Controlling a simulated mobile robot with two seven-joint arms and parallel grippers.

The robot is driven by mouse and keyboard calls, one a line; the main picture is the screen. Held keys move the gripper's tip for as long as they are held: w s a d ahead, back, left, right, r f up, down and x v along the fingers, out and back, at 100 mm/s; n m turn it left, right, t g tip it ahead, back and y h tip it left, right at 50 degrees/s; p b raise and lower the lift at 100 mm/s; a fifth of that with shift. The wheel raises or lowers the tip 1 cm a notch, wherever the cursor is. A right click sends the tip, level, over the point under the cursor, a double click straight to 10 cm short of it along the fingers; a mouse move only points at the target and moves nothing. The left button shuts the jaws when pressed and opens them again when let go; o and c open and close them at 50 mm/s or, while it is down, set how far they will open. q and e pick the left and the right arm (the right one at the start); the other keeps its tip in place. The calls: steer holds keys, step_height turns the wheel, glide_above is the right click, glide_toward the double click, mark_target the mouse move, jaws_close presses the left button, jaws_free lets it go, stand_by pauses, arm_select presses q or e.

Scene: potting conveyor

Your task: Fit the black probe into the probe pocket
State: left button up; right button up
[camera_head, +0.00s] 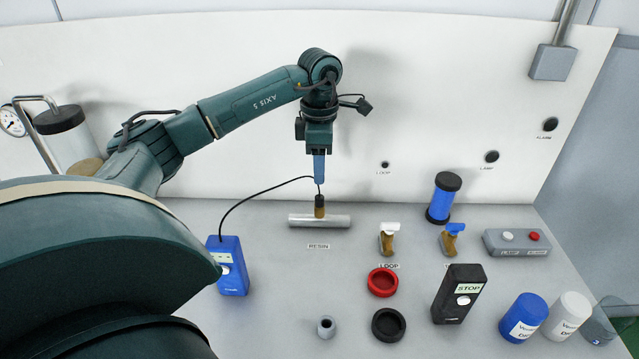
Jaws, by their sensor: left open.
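My left gripper (319,174) points straight down with its blue fingers, near the middle of the bench. Just below the fingertips a small upright piece with a dark top and brass-coloured lower part, which looks like the probe (319,206), stands at the metal cylinder (335,221). A thin black cable runs from it, up beside the fingertips, to a blue box (229,266) at the left. The gripper is open, and nothing is clearly held between its fingers. I cannot make out which opening is the probe pocket. My right gripper is not in view.
Two brass valves, with a white handle (388,228) and a blue handle (454,231), stand to the right. Nearby are a red ring (382,282), black ring (388,325), black STOP box (459,294) and small grey socket (326,327). The front middle is mostly clear.

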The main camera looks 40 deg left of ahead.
arm_select(q)
step_height(320, 180, up, 6)
steer(key=shift+r, duration=0.2)
stand_by(0.6)
